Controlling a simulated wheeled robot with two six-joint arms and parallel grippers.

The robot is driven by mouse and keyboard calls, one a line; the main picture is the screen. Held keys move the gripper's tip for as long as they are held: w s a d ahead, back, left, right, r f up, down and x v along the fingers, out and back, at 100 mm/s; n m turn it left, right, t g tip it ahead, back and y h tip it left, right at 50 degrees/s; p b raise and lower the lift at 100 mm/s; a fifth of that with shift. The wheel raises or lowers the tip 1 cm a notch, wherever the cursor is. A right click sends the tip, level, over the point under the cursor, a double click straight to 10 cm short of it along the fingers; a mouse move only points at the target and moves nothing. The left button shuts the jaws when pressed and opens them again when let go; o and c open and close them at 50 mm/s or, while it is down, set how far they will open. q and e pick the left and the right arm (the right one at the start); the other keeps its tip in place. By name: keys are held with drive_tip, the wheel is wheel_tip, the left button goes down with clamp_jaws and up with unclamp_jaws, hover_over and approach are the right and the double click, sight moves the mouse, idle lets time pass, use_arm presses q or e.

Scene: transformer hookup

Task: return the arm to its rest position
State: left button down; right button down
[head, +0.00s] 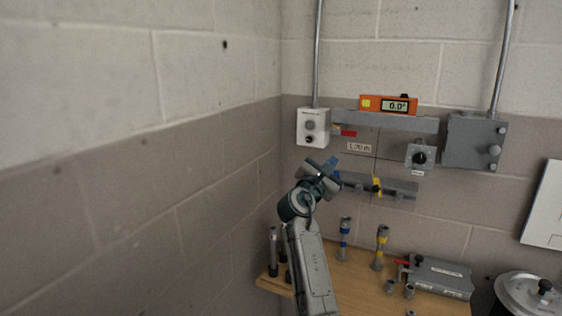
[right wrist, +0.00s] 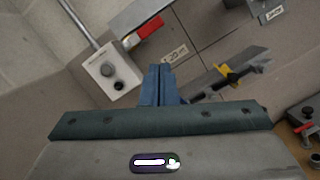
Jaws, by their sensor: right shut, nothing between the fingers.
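My right gripper (head: 330,165) is raised in front of the wall, over the wooden shelf, its arm coming up from the bottom of the head view. Its blue fingers are together in the right wrist view (right wrist: 159,84), and nothing shows between them. It points toward the wall, just left of a grey rail (head: 400,187) with a yellow clamp (head: 376,185) on it. In the right wrist view the fingertips appear between a white switch box (right wrist: 110,74) and the yellow clamp (right wrist: 228,74). My left gripper is in neither view.
An orange digital level (head: 388,105) rests on an upper grey bar. A grey box (head: 474,141) hangs on the right. The wooden shelf (head: 348,285) holds blue-banded (head: 344,240) and yellow-banded (head: 380,247) fittings and a grey tool (head: 440,277). A round metal pot (head: 530,294) stands lower right.

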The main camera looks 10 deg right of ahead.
drive_tip(key=s+d+f+m+g+y, duration=0.2)
drive_tip(key=s+d+f+m, duration=0.15)
drive_tip(key=s+f, duration=0.55)
drive_tip(key=s+d+f+m+g+y, duration=0.15)
drive_tip(key=s+f+m, duration=0.3)
drive_tip(key=f, duration=0.75)
drive_tip(key=s+d+f+m+g+y, duration=0.2)
drive_tip(key=s+d+f+m+g, duration=0.15)
drive_tip(key=s+f, duration=0.55)
drive_tip(key=s+a+f+m+g+y, duration=0.1)
drive_tip(key=s+f+m+g+y, duration=0.15)
drive_tip(key=s+f+m, duration=0.7)
drive_tip(key=s+a+f+g+y, duration=0.1)
drive_tip(key=s+a+y, duration=0.1)
drive_tip(key=s, duration=0.9)
drive_tip(key=s+a+f+g+y, duration=0.1)
drive_tip(key=s+a+y, duration=0.15)
drive_tip(key=s, duration=0.85)
wheel_tip(320, 180, down, 32)
drive_tip(key=s+d+g, duration=0.1)
drive_tip(key=d+g, duration=0.1)
drive_tip(key=d, duration=0.1)
drive_tip(key=s+f, duration=1.8)
drive_tip(key=shift+d+m+g+b, duration=0.3)
drive_tip(key=shift+d+g, duration=0.05)
drive_tip(key=shift+d, duration=0.1)
